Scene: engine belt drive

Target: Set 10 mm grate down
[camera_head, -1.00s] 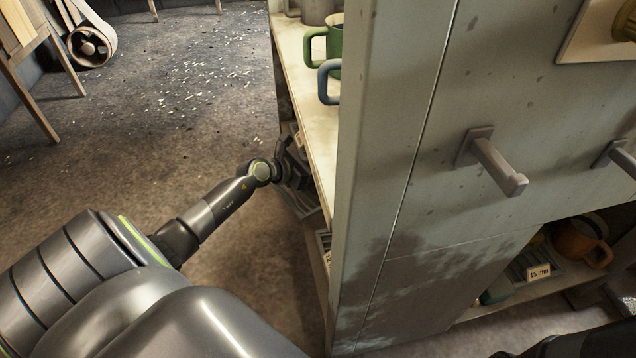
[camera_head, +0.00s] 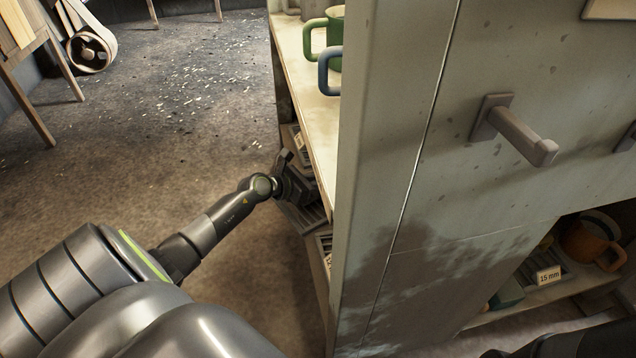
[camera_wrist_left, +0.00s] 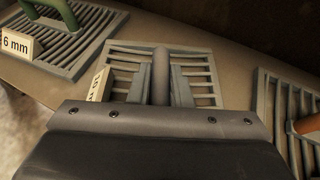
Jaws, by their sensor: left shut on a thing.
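The 10 mm grate (camera_wrist_left: 203,76) is a grey slatted plate in the middle of the left wrist view, with a pale label (camera_wrist_left: 97,86) at its left side. My left gripper (camera_wrist_left: 160,88) is shut on its upright grey handle (camera_wrist_left: 161,68). In the head view my left gripper (camera_head: 290,184) is at the lower shelf opening, with grey slats (camera_head: 305,216) below it. The grate lies roughly flat at shelf level; whether it touches the shelf I cannot tell. The gripper body hides its near part. My right gripper is not in view.
The 6 mm grate (camera_wrist_left: 75,38), with a green handle, lies to the left. Another grate (camera_wrist_left: 291,118) with an orange handle lies close on the right. The cabinet's side panel (camera_head: 400,180) stands right of my arm. Mugs (camera_head: 331,60) stand on the shelf above.

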